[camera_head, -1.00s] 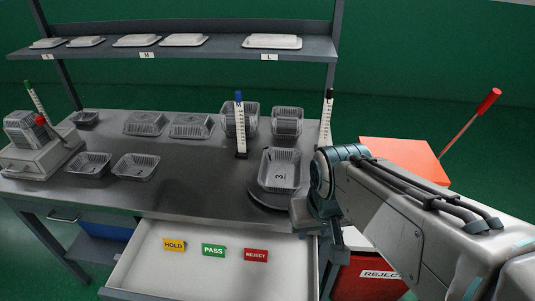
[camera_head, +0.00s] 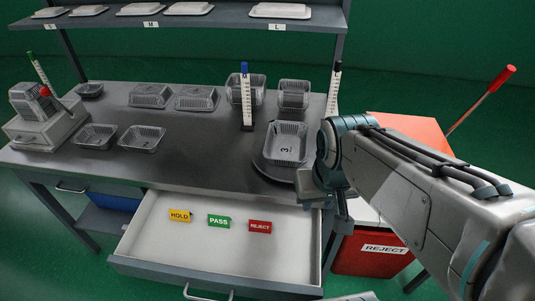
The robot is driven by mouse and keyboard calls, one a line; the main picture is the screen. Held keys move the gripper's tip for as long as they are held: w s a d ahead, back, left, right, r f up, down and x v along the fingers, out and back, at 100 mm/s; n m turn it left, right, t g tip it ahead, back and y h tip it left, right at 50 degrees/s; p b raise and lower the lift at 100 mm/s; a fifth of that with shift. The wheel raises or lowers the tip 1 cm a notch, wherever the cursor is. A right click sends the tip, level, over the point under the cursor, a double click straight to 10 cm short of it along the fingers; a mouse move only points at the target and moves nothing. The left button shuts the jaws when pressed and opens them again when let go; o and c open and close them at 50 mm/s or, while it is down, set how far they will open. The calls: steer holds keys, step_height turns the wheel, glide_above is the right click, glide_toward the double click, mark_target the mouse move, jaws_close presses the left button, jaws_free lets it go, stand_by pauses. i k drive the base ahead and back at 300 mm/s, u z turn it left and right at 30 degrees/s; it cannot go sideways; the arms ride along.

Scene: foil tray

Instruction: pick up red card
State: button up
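The red card (camera_head: 260,227), marked REJECT, stands in the open drawer (camera_head: 160,247), at the right of a row of three cards. The green PASS card (camera_head: 219,221) is in the middle and the yellow HOLD card (camera_head: 180,215) is at the left. My gripper (camera_head: 341,222) hangs at the end of my arm, to the right of the red card and by the drawer's right side. It is apart from the card. Its fingers are small and seen from the side, so I cannot tell whether they are open or shut.
A foil tray (camera_head: 286,142) sits on a round dark plate (camera_head: 262,168) above the drawer. A blue-topped ruler post (camera_head: 246,97) stands behind it. A red REJECT bin (camera_head: 372,254) stands right of the drawer. The drawer's floor around the cards is clear.

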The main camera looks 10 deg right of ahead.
mark_target(254, 226)
steer(key=k, duration=0.5)
steer(key=z, duration=2.3)
steer(key=k, duration=1.05)
steer(key=u, duration=1.8)
steer(key=i, duration=0.5)
